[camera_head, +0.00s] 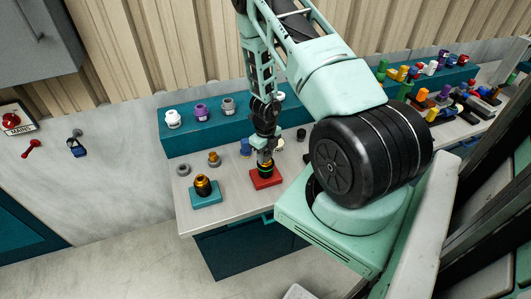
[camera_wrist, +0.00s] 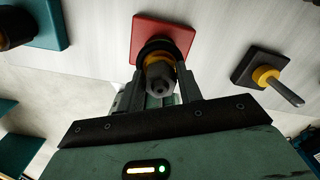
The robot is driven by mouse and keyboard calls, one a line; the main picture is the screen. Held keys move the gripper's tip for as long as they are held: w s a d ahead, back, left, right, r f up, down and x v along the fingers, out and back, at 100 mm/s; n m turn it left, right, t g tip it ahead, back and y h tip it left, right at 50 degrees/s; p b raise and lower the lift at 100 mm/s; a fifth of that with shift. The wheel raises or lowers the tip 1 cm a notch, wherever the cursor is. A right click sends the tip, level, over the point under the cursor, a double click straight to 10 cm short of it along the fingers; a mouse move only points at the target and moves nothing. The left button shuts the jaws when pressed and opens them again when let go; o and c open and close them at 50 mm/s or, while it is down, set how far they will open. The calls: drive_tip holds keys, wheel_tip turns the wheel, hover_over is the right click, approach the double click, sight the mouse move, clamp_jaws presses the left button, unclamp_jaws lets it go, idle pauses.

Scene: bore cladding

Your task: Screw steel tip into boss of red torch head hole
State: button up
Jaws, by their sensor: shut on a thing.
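The red torch head stands on a red square base (camera_head: 266,181), with a black and orange boss (camera_head: 266,167) on top. Its red base also shows in the wrist view (camera_wrist: 178,32). My gripper (camera_head: 265,155) is directly above it, pointing down. In the wrist view my gripper's fingers (camera_wrist: 160,95) are shut on a dark grey steel tip (camera_wrist: 158,88) with a small hole in its end. The tip is in line with the orange collar (camera_wrist: 157,60) of the boss. I cannot tell whether it touches the boss or is engaged in it.
A teal base (camera_head: 206,198) with a black and orange head stands to the left. Small grey and orange pieces (camera_head: 214,159) lie behind it. A teal shelf (camera_head: 190,136) with several caps runs along the back.

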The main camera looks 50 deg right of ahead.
drive_tip(key=shift+r+m+p, duration=0.15)
drive_tip(key=shift+m+p, duration=0.3)
drive_tip(key=shift+m, duration=0.25)
drive_tip(key=shift+m+p, duration=0.5)
drive_tip(key=shift+m, duration=0.4)
drive_tip(key=shift+m+p, duration=0.5)
drive_tip(key=shift+m, duration=0.4)
drive_tip(key=shift+f, duration=0.2)
drive_tip(key=o, duration=0.4)
